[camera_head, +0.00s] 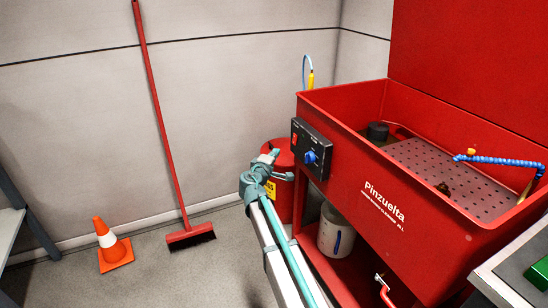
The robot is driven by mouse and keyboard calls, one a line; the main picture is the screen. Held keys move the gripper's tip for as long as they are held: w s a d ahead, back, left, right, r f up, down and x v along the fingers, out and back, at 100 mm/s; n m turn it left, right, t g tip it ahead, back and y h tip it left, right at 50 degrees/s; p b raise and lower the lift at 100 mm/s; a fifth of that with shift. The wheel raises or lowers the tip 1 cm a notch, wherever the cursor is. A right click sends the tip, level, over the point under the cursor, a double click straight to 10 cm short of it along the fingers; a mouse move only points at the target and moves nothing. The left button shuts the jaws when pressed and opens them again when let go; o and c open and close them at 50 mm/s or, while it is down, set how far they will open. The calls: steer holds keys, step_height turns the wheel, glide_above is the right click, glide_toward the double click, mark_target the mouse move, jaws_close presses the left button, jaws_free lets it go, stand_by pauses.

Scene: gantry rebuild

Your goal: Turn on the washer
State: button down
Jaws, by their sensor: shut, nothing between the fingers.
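The washer (345,215) is a red cabinet with an open basin, labelled "Pinzuelta", at the right. A dark control box (327,158) sits at the left end of its front. The box carries a red switch (295,139) and a blue round knob (310,157). My gripper (289,177) is small in view at the end of my arm, left of the control box and slightly lower in the picture. It is shut and holds nothing. It appears apart from the box, but the exact gap is hard to judge. Switch markings are too small to read.
A red drum (281,152) stands behind my arm. A white bucket (335,235) sits under the basin. A red broom (165,140) leans on the wall beside an orange cone (112,246). A grey table corner (505,277) is at lower right.

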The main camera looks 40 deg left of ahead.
mark_target(294, 139)
steer(key=w+a+f, duration=0.1)
steer(key=w, duration=0.8)
steer(key=shift+w, duration=0.15)
steer(key=shift+f+b, duration=0.15)
steer(key=shift+b, duration=0.35)
